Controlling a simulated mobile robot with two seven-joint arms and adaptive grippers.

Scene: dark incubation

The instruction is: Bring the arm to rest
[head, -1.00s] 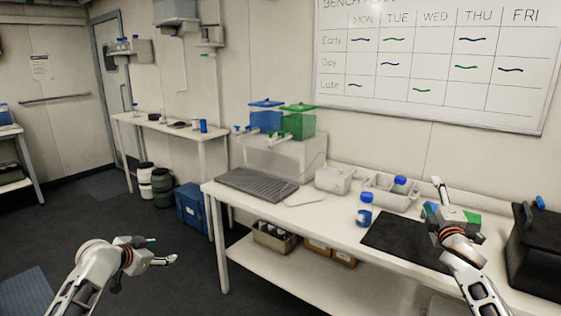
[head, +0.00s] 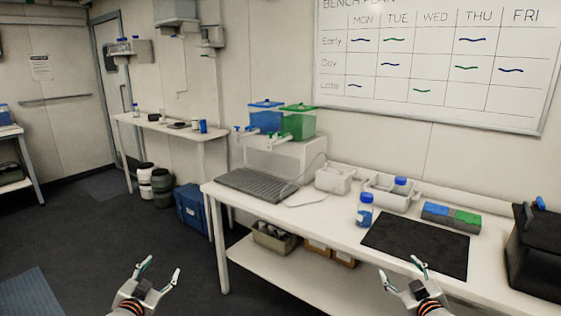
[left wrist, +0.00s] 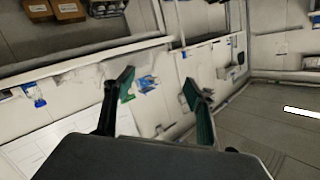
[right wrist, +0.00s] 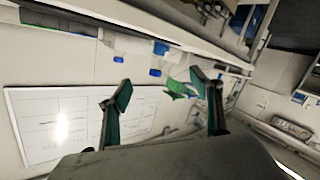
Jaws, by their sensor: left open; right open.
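My left gripper (head: 160,274) is at the bottom left of the head view, over the floor left of the bench. Its two fingers are spread and empty, as the left wrist view shows (left wrist: 160,92). My right gripper (head: 402,277) is at the bottom of the head view, in front of the bench's near edge and below the black mat (head: 415,245). Its fingers are apart with nothing between them, as in the right wrist view (right wrist: 165,92). Both grippers point up and forward and touch nothing that I can see.
A blue crate (head: 191,207) stands on the floor. The floor (head: 90,235) at left is clear.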

